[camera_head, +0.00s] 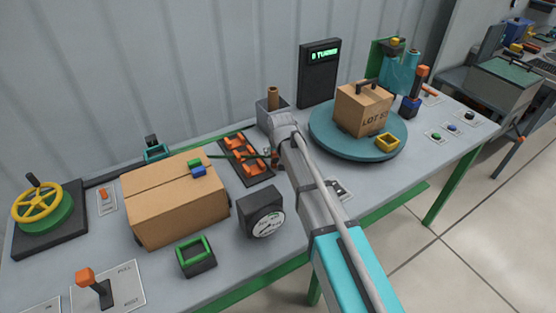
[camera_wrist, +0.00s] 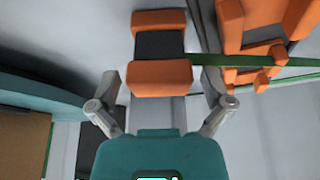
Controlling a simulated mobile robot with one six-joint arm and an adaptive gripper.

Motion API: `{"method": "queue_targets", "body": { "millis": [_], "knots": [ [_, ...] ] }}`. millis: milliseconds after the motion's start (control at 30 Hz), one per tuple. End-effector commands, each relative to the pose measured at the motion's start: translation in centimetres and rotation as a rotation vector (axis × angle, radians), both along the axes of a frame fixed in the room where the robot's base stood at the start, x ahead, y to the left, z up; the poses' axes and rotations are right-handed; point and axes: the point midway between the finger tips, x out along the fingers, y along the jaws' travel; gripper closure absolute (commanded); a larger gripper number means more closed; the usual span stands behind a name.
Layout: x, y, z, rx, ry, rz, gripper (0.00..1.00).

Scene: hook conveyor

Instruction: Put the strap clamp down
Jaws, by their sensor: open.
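The strap clamp (camera_wrist: 162,78), two orange end blocks with a dark middle, shows in the wrist view ahead of my gripper (camera_wrist: 162,88). The fingers stand apart, one on each side of the clamp's near orange block, and I see no finger pressed on it. A green strap (camera_wrist: 285,69) runs from the clamp to the right, past an orange rack (camera_wrist: 262,30). I cannot tell whether the clamp touches the table. In the head view my arm mostly hides the gripper and clamp, beside the orange rack on its dark plate (camera_head: 247,157).
A cardboard box (camera_head: 175,205) with small green and blue blocks on it stands left of the rack. A black gauge (camera_head: 262,211) is in front. A teal turntable (camera_head: 325,130) carrying the LOT box (camera_head: 362,108) is to the right. A post on a grey block (camera_head: 272,110) stands behind.

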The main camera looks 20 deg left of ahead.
Motion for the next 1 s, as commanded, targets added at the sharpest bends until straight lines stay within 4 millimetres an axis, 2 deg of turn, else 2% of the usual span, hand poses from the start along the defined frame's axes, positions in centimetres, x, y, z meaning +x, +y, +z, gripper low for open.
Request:
{"method": "queue_targets", "body": {
  "millis": [400, 467, 867, 900, 1000],
  "knots": [
    [0.0, -0.02, 0.03, 0.0, 0.0, 0.0, 0.0],
    [0.0, -0.02, 0.03, 0.0, 0.0, 0.0, 0.09],
    [0.01, -0.03, 0.03, 0.0, 0.0, 0.0, 0.83],
    [0.01, -0.03, 0.03, 0.0, 0.0, 0.0, 0.86],
    [0.02, -0.04, 0.03, 0.0, 0.0, 0.0, 0.86]
  ]
}}
